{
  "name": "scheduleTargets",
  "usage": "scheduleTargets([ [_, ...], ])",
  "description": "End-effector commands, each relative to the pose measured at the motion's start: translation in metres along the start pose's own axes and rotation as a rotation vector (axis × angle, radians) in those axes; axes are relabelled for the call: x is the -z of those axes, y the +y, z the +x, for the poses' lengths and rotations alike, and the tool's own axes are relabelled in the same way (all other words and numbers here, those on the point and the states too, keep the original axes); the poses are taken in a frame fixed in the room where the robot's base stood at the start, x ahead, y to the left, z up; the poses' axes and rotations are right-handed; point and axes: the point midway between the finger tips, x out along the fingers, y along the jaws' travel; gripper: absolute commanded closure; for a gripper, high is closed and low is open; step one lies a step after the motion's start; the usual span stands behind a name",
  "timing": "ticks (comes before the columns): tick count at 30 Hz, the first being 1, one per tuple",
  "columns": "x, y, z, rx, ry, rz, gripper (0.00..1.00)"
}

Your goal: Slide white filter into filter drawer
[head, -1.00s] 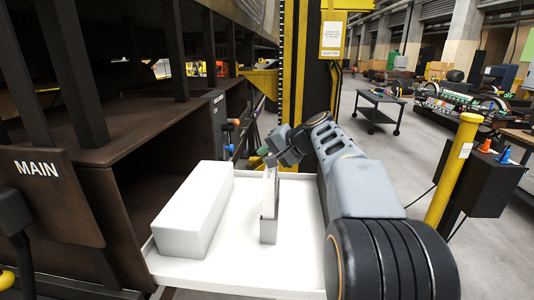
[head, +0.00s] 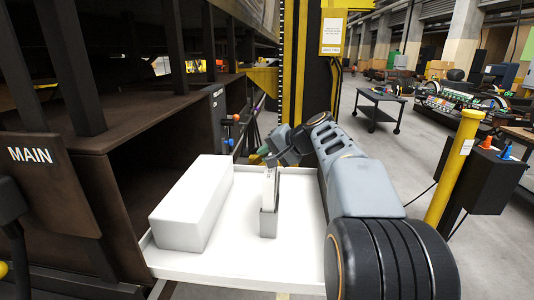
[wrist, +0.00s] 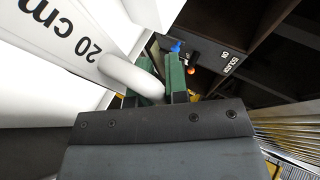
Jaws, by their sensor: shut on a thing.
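The white filter (head: 269,184) is a thin upright slab with dark print on its edge, above the white tray in the head view. A large face printed "20 cm" shows in the wrist view (wrist: 75,40). My gripper (wrist: 152,80) is shut on its rounded white handle (wrist: 130,76), between green fingers. In the head view my gripper (head: 265,154) is at the slab's top. The slab's lower part meets a narrow grey holder (head: 268,222), perhaps the filter drawer; how deep it sits I cannot tell.
A white tray (head: 285,262) lies under the holder. A long white box (head: 185,220) rests on it to the left. The dark railcar frame (head: 110,190) with a "MAIN" plate (head: 32,160) stands on the left. A yellow post (head: 458,165) and black box (head: 505,178) stand right.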

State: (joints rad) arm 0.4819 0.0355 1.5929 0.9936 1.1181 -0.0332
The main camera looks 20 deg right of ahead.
Motion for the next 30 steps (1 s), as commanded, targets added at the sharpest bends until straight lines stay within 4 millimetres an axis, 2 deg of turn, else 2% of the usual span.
scheduleTargets([
  [30,-0.006,0.022,0.013,0.001,0.001,-0.001,1.00],
])
